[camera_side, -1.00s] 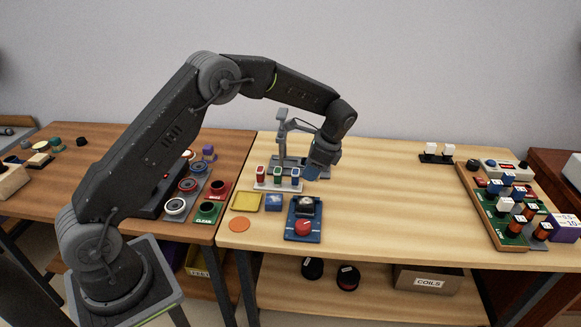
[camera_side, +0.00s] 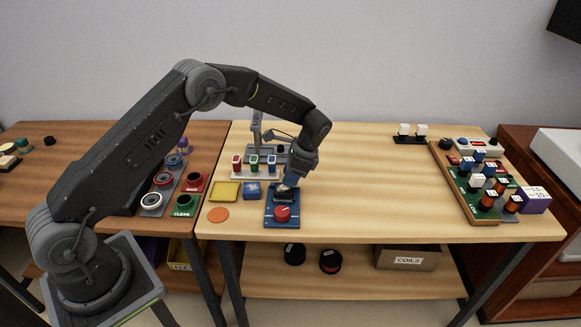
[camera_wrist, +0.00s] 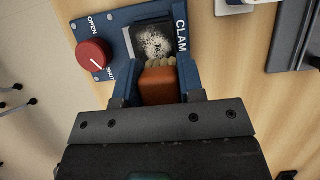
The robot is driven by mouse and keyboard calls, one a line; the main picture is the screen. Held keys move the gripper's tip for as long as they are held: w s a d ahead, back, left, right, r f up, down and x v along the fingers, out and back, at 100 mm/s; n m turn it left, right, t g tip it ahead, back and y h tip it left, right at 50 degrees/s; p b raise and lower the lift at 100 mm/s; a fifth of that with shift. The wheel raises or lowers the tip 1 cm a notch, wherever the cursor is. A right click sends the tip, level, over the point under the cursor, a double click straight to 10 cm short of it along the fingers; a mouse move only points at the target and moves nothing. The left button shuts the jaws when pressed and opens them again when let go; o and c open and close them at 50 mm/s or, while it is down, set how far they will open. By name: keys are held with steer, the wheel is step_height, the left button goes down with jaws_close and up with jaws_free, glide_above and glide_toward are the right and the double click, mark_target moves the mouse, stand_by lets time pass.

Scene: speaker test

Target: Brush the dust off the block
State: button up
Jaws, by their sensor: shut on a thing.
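A dark block (camera_wrist: 154,43) with pale dust speckled over its top sits in the blue clamp fixture (camera_wrist: 118,22). My gripper (camera_wrist: 157,84) is shut on a brush with an orange-brown handle (camera_wrist: 160,88). The pale bristles (camera_wrist: 159,63) are at the block's near edge; whether they touch it I cannot tell. In the side view my gripper (camera_side: 290,186) is low over the clamp fixture (camera_side: 271,215) and hides much of the block. The fixture's red knob (camera_wrist: 94,54) has its white mark towards the lower label.
A grey stand (camera_side: 257,130) and a rack of small coloured pieces (camera_side: 254,167) stand behind. The table to the right is clear up to the green board (camera_side: 462,190).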

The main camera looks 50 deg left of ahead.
mark_target(276, 186)
steer(key=shift+x, duration=0.9)
steer(key=shift+c, duration=0.3)
steer(key=shift+s+a+r, duration=0.1)
steer(key=shift+s+a, duration=1.1)
steer(key=shift+w+d, duration=1.35)
steer(key=shift+w+d+r, duration=0.1)
steer(key=shift+w+r, duration=0.05)
steer(key=shift+r, duration=4)
